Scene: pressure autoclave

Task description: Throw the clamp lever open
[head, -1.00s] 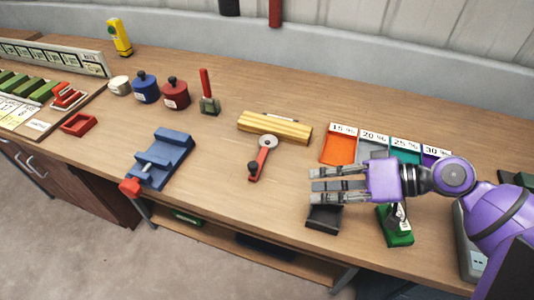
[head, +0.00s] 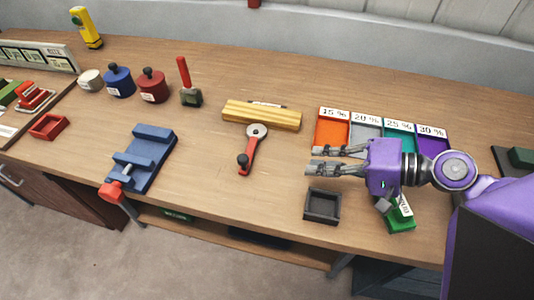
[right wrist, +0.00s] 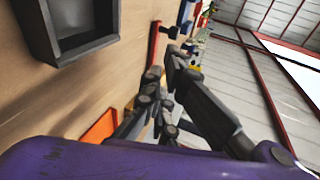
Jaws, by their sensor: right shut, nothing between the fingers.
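A red lever (head: 250,149) with a round grey pivot (head: 257,131) and a black knob lies on the bench in the middle of the head view. A second red handle (head: 184,73) stands nearly upright on a small grey-green base (head: 191,97) farther back. I cannot tell for sure which is the clamp lever. My right gripper (head: 313,160) is shut and empty, to the right of the lying lever, apart from it, pointing left. In the right wrist view its fingers (right wrist: 163,75) show close to a red bar (right wrist: 153,45) beyond them. My left gripper is not in view.
A yellow ribbed block (head: 262,115) lies behind the lever. A blue vise (head: 142,160) stands to its left. A dark open box (head: 322,206) sits just below my right gripper, and coloured percent trays (head: 333,128) are behind it.

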